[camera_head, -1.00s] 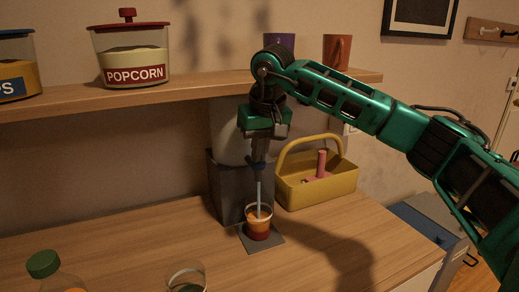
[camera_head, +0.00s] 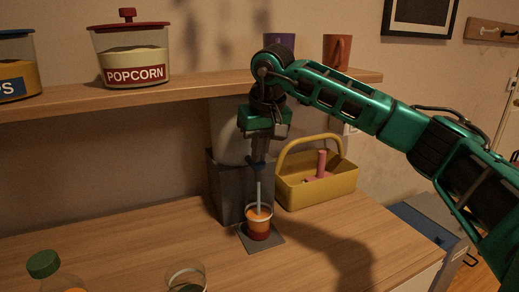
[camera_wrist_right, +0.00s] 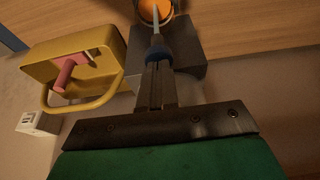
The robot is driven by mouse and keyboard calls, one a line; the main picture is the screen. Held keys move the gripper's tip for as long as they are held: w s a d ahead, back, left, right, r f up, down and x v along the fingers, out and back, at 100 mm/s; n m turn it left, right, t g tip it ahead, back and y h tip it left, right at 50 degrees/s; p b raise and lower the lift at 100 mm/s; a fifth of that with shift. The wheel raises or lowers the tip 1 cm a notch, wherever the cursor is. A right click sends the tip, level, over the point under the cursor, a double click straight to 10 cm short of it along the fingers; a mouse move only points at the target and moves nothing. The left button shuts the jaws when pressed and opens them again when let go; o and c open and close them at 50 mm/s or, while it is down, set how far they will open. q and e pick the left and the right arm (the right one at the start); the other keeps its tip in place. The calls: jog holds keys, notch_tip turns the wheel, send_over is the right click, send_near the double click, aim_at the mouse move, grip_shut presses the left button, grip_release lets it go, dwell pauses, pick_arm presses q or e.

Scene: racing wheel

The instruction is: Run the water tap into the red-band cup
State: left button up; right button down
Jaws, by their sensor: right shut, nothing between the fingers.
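The red-band cup (camera_head: 258,232) stands upright on a small dark mat (camera_head: 274,243) in front of the dark grey water dispenser (camera_head: 229,186). A pale stream of water (camera_head: 258,190) falls from the tap (camera_head: 258,164) into the cup. The tap's blue part (camera_wrist_right: 158,53) and the cup's orange inside (camera_wrist_right: 149,12) show in the wrist view. My right gripper (camera_head: 259,152) is shut and empty, its fingertips right at the tap, above the cup. It hides part of the tap, and I cannot tell how firmly it touches. My left gripper is out of view.
A yellow caddy (camera_head: 330,190) with a pink handled item stands close right of the dispenser. A shelf (camera_head: 180,92) with a popcorn jar (camera_head: 130,54) and mugs is above. A green-capped bottle (camera_head: 44,264) and a glass (camera_head: 186,276) stand at the front left.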

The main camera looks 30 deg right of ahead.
jog(key=shift+s+a+f, duration=0.1)
jog(key=shift+s+f, duration=0.05)
jog(key=shift+f, duration=0.4)
jog(key=shift+s+r, duration=0.1)
jog(key=shift+r, duration=0.5)
jog(key=v, duration=1.2)
jog(key=shift+r+p, duration=0.3)
jog(key=shift+r, duration=0.05)
